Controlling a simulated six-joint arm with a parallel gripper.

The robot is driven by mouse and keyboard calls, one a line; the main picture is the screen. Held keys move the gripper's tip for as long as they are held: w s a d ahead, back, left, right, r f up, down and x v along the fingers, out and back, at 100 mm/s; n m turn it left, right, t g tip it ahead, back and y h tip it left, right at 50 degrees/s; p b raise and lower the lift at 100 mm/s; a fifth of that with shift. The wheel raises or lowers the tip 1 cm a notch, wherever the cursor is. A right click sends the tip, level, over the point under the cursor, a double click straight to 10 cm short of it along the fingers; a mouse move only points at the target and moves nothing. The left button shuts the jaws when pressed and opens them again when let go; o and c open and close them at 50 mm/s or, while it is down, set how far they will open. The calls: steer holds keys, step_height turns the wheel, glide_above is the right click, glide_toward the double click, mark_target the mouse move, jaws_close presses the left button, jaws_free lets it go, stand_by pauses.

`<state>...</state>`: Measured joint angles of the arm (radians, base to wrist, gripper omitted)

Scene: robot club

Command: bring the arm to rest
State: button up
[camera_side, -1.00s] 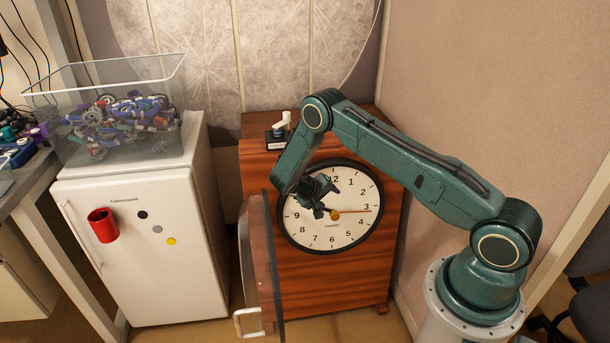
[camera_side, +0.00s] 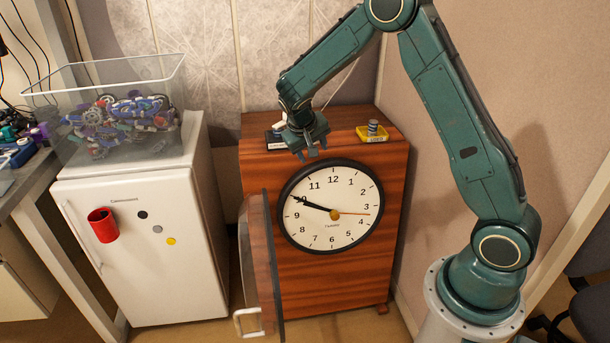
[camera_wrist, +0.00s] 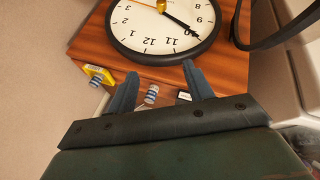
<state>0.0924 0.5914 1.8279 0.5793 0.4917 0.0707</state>
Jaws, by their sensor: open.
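My gripper (camera_side: 308,150) is open and empty. It hangs above the front top edge of the wooden clock cabinet (camera_side: 335,290), near the upper left of the clock face (camera_side: 330,225). In the wrist view its two fingers (camera_wrist: 158,88) point toward the clock dial (camera_wrist: 165,25) with a gap between them. The black hands overlap near 10 and a thin orange hand points just past 3. The cabinet's hinged door (camera_side: 262,260) stands open at the left.
On the cabinet top are a yellow tray (camera_side: 376,134) holding a small striped cylinder and a dark block (camera_side: 275,140), partly hidden by my gripper. A white fridge (camera_side: 150,240) with a red cup (camera_side: 103,225) and a clear bin (camera_side: 120,140) of parts stands left.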

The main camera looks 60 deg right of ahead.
steer(key=s+a+r+n+t+y, duration=0.2)
steer(key=s+a+r, duration=0.5)
steer(key=s+r, duration=0.2)
steer(key=s+a+r+n+t+y, duration=0.2)
steer(key=s+a+r, duration=0.4)
steer(key=s+r, duration=0.35)
steer(key=s+a+n+y, duration=0.1)
steer(key=s+a, duration=0.3)
steer(key=s, duration=0.6)
steer(key=shift+a+f+n+t+y, duration=0.2)
steer(key=shift+f+n+t+y, duration=0.1)
steer(key=shift+f+n+y, duration=0.15)
